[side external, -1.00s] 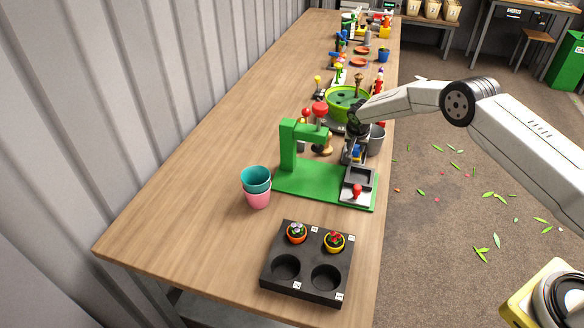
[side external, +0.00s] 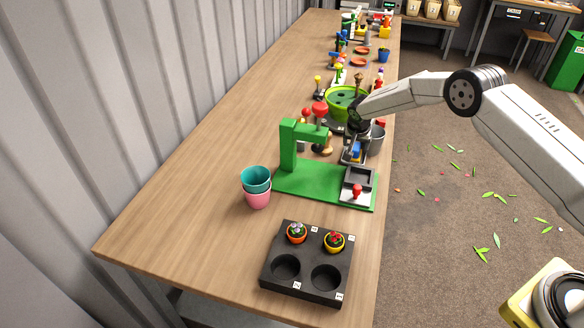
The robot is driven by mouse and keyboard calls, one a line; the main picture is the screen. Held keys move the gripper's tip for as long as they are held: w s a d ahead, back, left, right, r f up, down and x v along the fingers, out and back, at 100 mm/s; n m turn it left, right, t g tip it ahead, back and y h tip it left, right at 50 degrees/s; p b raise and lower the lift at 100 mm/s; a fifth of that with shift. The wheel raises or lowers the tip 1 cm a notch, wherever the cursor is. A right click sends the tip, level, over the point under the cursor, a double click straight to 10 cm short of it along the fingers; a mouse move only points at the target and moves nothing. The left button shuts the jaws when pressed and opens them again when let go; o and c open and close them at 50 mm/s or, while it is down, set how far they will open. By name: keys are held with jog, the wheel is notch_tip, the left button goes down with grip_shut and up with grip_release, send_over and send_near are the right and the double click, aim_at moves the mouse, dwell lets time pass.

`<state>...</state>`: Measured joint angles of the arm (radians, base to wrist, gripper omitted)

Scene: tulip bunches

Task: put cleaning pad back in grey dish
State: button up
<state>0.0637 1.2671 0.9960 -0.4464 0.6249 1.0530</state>
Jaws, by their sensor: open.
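A small blue and yellow block (side external: 356,151), which looks like the cleaning pad, shows just below my gripper (side external: 357,141). It appears to sit in or on a small grey dish (side external: 346,160) behind the green stand; the overlap makes its exact seating hard to tell. My gripper is open, pointing down close above the block. I cannot tell whether the fingers touch it. The fingertips are small and partly merge with the things behind.
A green stand (side external: 312,182) with a dark square tray and a red knob is in front. A grey bucket (side external: 376,139) and a green bowl (side external: 343,98) are close to my gripper. Stacked cups (side external: 257,188) and a black pot holder (side external: 305,285) stand nearer. The table's left side is clear.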

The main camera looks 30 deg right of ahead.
aim_at(354, 151)
jog(key=v, duration=0.5)
jog(key=shift+w, duration=0.15)
jog(key=shift+r, duration=0.25)
dwell(0.3)
jog(key=s+a+r+n+y, duration=0.1)
jog(key=s+a+r+n, duration=0.1)
jog(key=s+r, duration=0.4)
jog(key=s+a+r+n+y, duration=0.1)
jog(key=s+a+r+n, duration=0.15)
jog(key=s, duration=0.55)
jog(key=s+a+r+n, duration=0.1)
jog(key=s+n, duration=0.1)
jog(key=s, duration=0.8)
jog(key=s+a+r+n+y, duration=0.1)
jog(key=s+r+n, duration=0.1)
jog(key=s, duration=0.8)
jog(key=shift+s+a+g, duration=0.3)
jog(key=shift+s+a, duration=0.05)
jog(key=shift+s, duration=0.05)
jog(key=shift+n, duration=0.25)
